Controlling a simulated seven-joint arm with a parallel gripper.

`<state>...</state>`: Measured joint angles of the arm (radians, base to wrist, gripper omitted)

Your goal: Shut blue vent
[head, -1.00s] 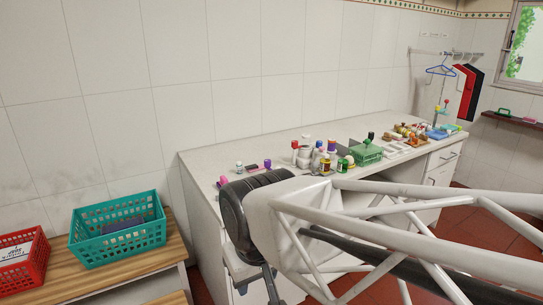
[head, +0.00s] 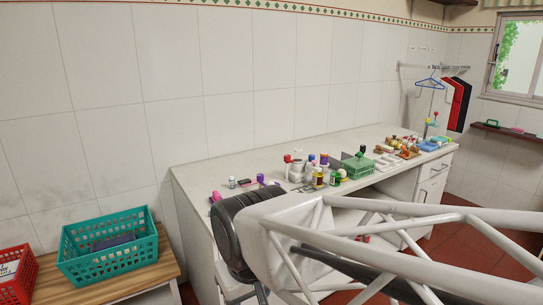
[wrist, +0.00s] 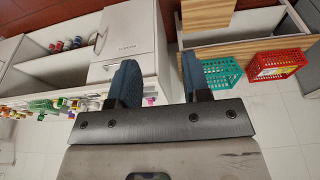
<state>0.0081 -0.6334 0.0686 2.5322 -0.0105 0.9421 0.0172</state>
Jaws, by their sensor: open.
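I cannot pick out a blue vent in either view. My gripper (wrist: 159,62) shows in the wrist view with its two dark blue-grey fingers apart and nothing between them. Beyond the fingers are a white cabinet and the floor, well away from the fingertips. In the head view a white arm frame crosses the lower right and hides part of the counter front; the gripper fingers cannot be made out there.
A white counter (head: 225,168) along the tiled wall holds several bottles and a green basket (head: 357,172). A blue hanger (head: 430,83) hangs at the back right. A teal basket (head: 110,262) and a red basket (head: 14,280) stand on a wooden surface (head: 145,278) at left.

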